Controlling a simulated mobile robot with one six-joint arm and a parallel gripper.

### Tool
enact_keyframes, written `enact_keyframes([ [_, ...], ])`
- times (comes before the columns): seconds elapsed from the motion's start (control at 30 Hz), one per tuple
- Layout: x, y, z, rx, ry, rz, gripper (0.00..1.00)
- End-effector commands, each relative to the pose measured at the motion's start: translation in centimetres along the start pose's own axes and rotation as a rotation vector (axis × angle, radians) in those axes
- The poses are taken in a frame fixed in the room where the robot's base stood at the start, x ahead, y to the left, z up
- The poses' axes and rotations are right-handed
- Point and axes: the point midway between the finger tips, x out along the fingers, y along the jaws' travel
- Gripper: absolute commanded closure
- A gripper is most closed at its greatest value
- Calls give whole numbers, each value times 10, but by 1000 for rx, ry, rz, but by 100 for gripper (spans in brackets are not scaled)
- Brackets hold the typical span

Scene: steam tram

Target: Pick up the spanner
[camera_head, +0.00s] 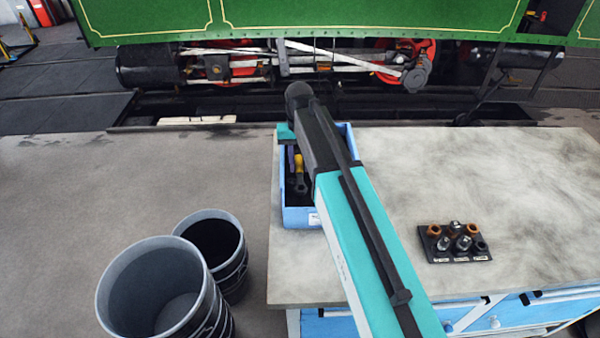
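A blue tray (302,216) stands on the left part of the workbench, partly covered by my arm. In it I see a tool with a yellow part (299,164) and a dark lower end, and a narrow purple-grey item (291,158) beside it. I cannot make out a spanner for sure; part of the tray's inside is hidden behind my arm. My teal and black arm reaches from the bottom right over the bench and tray. My gripper does not show.
The grey bench top (500,170) is mostly clear on the right, apart from a dark block of sockets (456,244). Two dark bins, a near one (150,285) and a farther one (212,245), stand left of the bench. A green steam tram (300,18) stands behind.

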Motion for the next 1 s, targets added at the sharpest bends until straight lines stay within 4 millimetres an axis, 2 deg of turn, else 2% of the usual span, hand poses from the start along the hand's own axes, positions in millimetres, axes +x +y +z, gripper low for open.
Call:
enact_keyframes([
  [0.03, 0, 0, 0, 0, 0, 0, 82],
  [0.13, 0, 0, 0, 0, 0, 0, 99],
  [0.17, 0, 0, 0, 0, 0, 0, 100],
  [0.57, -4, 0, 0, 1, 1, 0, 100],
  [1.0, -38, 1, -1, 1, 1, 0, 100],
])
